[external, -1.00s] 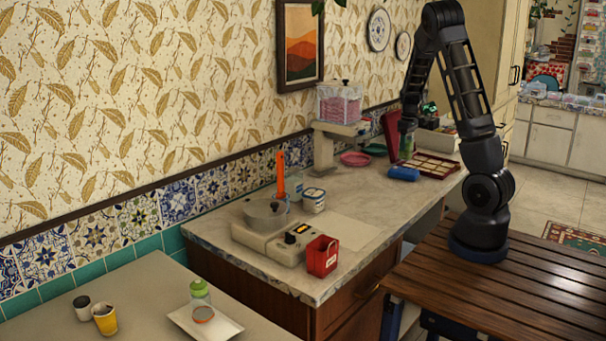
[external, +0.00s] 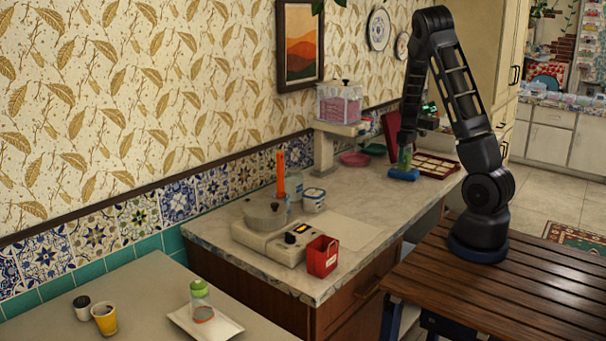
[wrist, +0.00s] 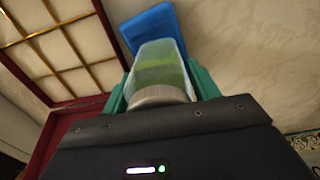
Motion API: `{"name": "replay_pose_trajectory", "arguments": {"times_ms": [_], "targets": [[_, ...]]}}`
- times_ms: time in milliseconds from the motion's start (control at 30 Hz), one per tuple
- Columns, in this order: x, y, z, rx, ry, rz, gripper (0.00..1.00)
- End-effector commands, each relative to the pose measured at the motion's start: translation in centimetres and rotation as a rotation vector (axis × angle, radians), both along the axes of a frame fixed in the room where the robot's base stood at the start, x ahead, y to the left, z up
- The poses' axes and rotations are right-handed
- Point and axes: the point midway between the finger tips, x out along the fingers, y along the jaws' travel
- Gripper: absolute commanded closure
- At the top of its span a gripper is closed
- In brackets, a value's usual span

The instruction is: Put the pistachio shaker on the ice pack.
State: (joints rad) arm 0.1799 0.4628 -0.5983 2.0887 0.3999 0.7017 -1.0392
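The pistachio shaker (wrist: 160,72) is a clear container with green contents and a metal cap, held between my gripper's teal fingers (wrist: 161,85). In the external view my gripper (external: 405,157) points down at the back of the counter, with the shaker (external: 404,158) in it. The blue ice pack (external: 403,174) lies flat on the counter directly below the shaker. It also shows in the wrist view (wrist: 148,28), just beyond the shaker's far end. I cannot tell whether shaker and pack touch.
A red-framed compartment tray (external: 440,168) lies right of the ice pack. Pink plates (external: 354,159) and a scale with a clear bin (external: 338,107) stand to the left. A red box (external: 322,256) stands near the front. The counter between has free room.

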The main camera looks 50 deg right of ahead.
Motion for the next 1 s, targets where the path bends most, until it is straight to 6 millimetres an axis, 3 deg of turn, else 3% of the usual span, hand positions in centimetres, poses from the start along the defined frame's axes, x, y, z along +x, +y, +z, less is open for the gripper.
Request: {"name": "replay_pose_trajectory", "arguments": {"times_ms": [467, 1000], "targets": [[0.1, 0.0, 0.7, -0.001, -0.003, 0.000, 0.28], [0.0, 0.0, 10.0, -0.001, -0.002, 0.001, 0.28]]}}
